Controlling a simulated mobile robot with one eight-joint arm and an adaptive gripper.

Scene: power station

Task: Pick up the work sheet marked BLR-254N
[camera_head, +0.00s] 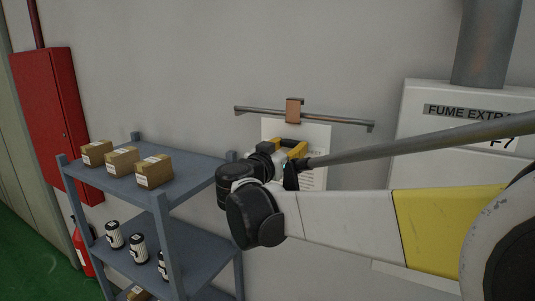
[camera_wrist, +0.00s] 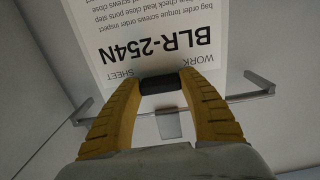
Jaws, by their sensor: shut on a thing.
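The white work sheet (camera_head: 315,136) is upright in front of the wall, below a copper-coloured clip (camera_head: 293,110) on a metal rail. In the wrist view the sheet (camera_wrist: 150,25) appears upside down and reads BLR-254N. My gripper (camera_head: 294,150) has yellow fingers and is in front of the sheet. The clip (camera_wrist: 169,125) shows beyond the fingers. I cannot tell whether it still touches the sheet. My arm hides the sheet's lower left part.
A blue-grey shelf (camera_head: 194,170) with boxes (camera_head: 121,161) and dark-and-white canisters (camera_head: 138,247) stands to the left. A red cabinet (camera_head: 55,120) is behind it. The fume extractor housing (camera_head: 423,99) is at the right.

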